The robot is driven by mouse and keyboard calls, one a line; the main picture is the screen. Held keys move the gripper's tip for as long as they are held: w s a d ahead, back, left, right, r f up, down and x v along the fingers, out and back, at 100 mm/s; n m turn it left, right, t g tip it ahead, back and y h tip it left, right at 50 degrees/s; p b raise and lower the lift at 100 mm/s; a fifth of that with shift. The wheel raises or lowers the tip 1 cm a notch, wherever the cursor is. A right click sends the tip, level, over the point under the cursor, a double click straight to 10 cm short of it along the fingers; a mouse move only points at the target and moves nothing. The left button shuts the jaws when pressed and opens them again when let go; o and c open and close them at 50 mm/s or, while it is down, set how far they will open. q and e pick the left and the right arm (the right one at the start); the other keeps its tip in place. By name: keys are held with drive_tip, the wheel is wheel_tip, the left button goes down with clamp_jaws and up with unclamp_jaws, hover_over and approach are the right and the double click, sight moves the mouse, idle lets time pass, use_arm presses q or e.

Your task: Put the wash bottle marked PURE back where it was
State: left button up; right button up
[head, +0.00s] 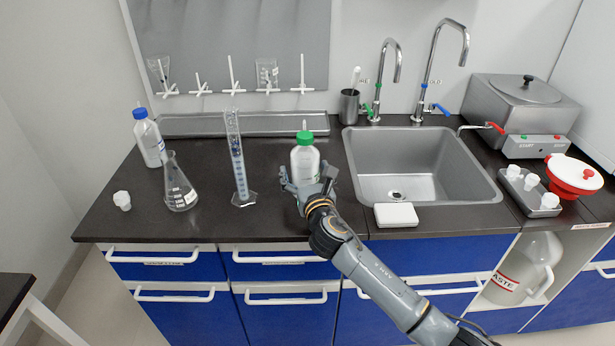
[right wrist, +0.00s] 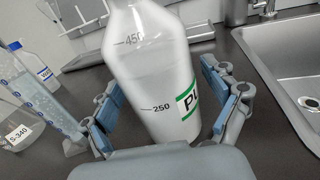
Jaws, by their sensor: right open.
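The wash bottle marked PURE (head: 305,160) has a green cap and stands on the dark counter left of the sink. In the right wrist view the bottle (right wrist: 153,75) shows a green-edged label starting with "P" and marks 250 and 450. My right gripper (head: 310,188) is open, with its fingers on either side of the bottle's lower part. In the right wrist view a gap shows between the right finger and the bottle; whether the left finger touches it I cannot tell. My left gripper is not in view.
A graduated cylinder (head: 236,160), a flask (head: 178,185), a blue-capped bottle (head: 149,138) and a white stopper (head: 122,200) stand to the left. The sink (head: 450,150) is to the right, with a white block (head: 396,215) at its front edge. A metal tray (head: 240,123) lies behind.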

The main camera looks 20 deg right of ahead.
drive_tip(key=s, duration=0.8)
drive_tip(key=s+a, duration=0.1)
drive_tip(key=s, duration=0.3)
drive_tip(key=shift+r, duration=0.15)
